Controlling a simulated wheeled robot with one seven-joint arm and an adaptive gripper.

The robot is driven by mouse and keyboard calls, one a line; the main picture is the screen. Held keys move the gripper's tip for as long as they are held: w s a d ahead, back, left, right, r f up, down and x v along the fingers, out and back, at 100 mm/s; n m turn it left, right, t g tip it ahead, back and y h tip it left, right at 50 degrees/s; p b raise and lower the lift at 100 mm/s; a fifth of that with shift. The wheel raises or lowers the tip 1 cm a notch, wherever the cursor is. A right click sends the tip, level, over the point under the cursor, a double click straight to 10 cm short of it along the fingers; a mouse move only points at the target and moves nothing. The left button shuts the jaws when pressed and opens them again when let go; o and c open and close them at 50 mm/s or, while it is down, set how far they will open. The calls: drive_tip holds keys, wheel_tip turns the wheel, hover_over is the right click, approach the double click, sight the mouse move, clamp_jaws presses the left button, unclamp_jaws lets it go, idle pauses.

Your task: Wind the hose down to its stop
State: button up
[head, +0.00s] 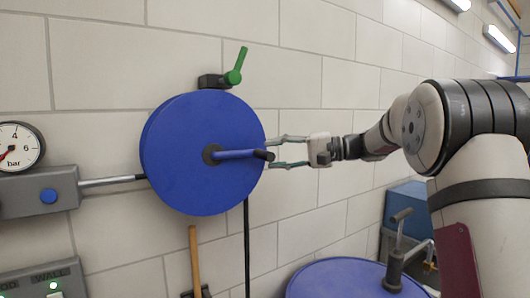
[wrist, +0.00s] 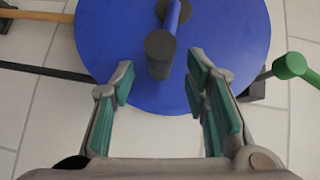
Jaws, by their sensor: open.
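The hose reel is a large blue disc (head: 195,180) on the tiled wall, and it fills the top of the wrist view (wrist: 110,40). A blue crank arm (head: 235,154) runs from its dark hub to the right and ends in a dark knob (head: 263,155). The knob also shows in the wrist view (wrist: 160,50). The dark hose (head: 246,245) hangs straight down from the reel's right side; its lower end is hidden. My gripper (head: 272,152) is open, its fingers either side of the knob's line. In the wrist view the knob is ahead, between the fingertips, apart from both.
A green-handled valve (head: 235,77) sits above the reel. A gauge (head: 18,145) and a grey box with a blue button (head: 48,195) are at left. A wooden handle (head: 195,260) stands below. A blue drum top with a crank (head: 335,280) is at lower right.

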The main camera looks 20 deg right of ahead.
sight(263, 155)
drive_tip(key=shift+p+x, duration=0.3)
drive_tip(key=shift+x, duration=1.65)
drive_tip(key=shift+c, duration=0.4)
clamp_jaws()
